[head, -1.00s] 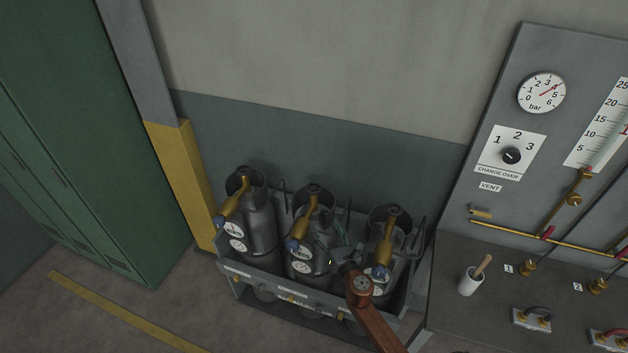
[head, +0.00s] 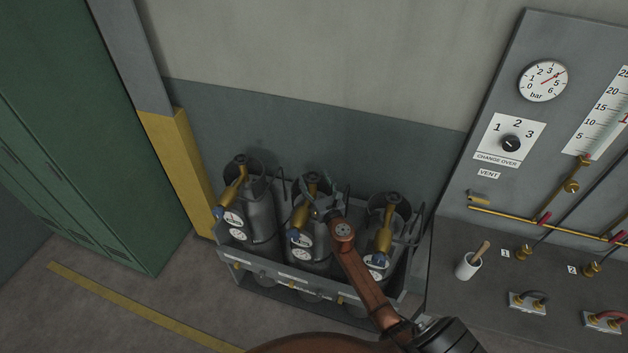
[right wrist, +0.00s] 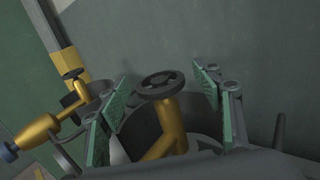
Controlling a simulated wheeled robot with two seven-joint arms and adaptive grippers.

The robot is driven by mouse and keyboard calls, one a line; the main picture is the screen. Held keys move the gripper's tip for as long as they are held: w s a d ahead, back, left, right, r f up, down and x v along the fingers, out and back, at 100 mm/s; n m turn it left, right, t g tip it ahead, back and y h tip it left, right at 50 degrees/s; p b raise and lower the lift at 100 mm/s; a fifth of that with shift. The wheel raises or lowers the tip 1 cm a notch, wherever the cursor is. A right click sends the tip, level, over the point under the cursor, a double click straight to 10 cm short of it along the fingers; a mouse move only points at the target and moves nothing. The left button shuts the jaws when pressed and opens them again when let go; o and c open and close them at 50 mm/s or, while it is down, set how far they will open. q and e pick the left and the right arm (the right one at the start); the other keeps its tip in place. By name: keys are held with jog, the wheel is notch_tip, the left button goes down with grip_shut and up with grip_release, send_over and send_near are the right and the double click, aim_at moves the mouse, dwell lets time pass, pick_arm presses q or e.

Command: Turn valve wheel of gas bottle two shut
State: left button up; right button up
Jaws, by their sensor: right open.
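Three grey gas bottles stand in a rack, each with a brass valve and a dark wheel on top. I take the middle one as bottle two (head: 318,245); its label is too small to read. Its valve wheel (right wrist: 162,84) is dark and round on a brass stem in the right wrist view. My right gripper (head: 325,192) is at the top of this bottle, partly hiding it in the head view. Its green-padded fingers are open, one on each side of the wheel, with gaps visible between pads and wheel. My left gripper is not in view.
The left bottle (head: 260,215) and right bottle (head: 400,210) stand close beside the middle one in the grey rack (head: 285,275). A wall lies behind. A gauge panel (head: 560,90) and a bench with a white pot (head: 467,266) are at the right, green lockers (head: 80,130) at left.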

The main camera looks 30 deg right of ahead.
jog(key=shift+w, duration=0.15)
jog(key=shift+c, duration=0.4)
jog(key=c, duration=1.1)
